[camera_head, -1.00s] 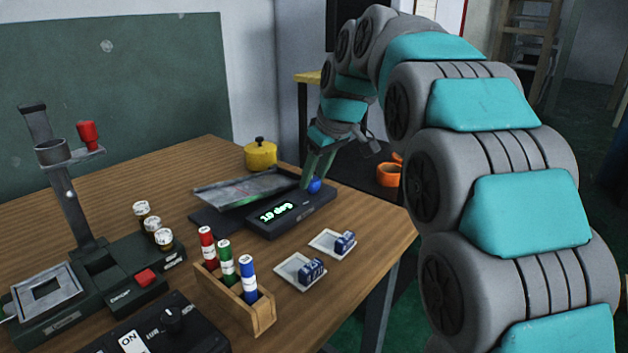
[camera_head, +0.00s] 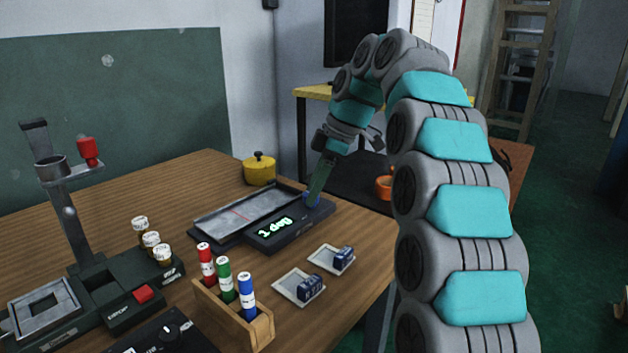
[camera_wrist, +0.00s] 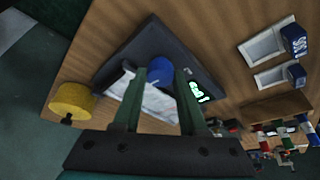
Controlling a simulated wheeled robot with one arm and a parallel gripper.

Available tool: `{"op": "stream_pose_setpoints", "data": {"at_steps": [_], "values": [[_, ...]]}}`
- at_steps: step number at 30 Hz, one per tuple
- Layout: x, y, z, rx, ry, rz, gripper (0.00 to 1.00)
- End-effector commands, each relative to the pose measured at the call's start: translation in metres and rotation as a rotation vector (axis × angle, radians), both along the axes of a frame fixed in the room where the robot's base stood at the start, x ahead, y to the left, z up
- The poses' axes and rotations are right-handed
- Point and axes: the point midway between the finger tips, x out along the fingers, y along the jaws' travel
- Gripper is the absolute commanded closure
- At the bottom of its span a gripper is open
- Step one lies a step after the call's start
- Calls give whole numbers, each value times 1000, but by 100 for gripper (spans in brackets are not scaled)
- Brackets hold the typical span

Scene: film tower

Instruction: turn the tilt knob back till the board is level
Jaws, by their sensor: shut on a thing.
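The blue tilt knob (camera_head: 308,199) is on the right end of the dark tilt device (camera_head: 314,217). My gripper (camera_head: 312,203) reaches down and is shut on it, hiding part of it. In the wrist view the knob (camera_wrist: 160,68) sits between my two green fingers (camera_wrist: 163,77). The pale board (camera_head: 228,217) with a thin red line lies nearly flat on the device, close to level. The green display (camera_head: 276,227) appears upside down in the head view and seems to read 1 deg.
A yellow pot (camera_head: 259,170) stands behind the device. Two small white trays with blue blocks (camera_head: 340,258) lie in front of it. A wooden rack (camera_head: 237,318) holds red, green and blue tubes. A dark stand (camera_head: 68,220) is at left.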

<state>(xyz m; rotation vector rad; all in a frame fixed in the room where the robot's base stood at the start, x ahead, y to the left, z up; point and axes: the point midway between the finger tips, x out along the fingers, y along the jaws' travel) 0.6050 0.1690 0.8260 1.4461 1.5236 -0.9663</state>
Motion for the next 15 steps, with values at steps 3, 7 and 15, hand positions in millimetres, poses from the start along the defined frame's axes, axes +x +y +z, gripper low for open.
{"op": "stream_pose_setpoints", "data": {"at_steps": [3, 7, 15], "values": [[1, 0, 2, 1, -1, 41, 100], [1, 0, 1, 0, -1, 70, 100], [1, 0, 0, 0, -1, 86, 100]]}}
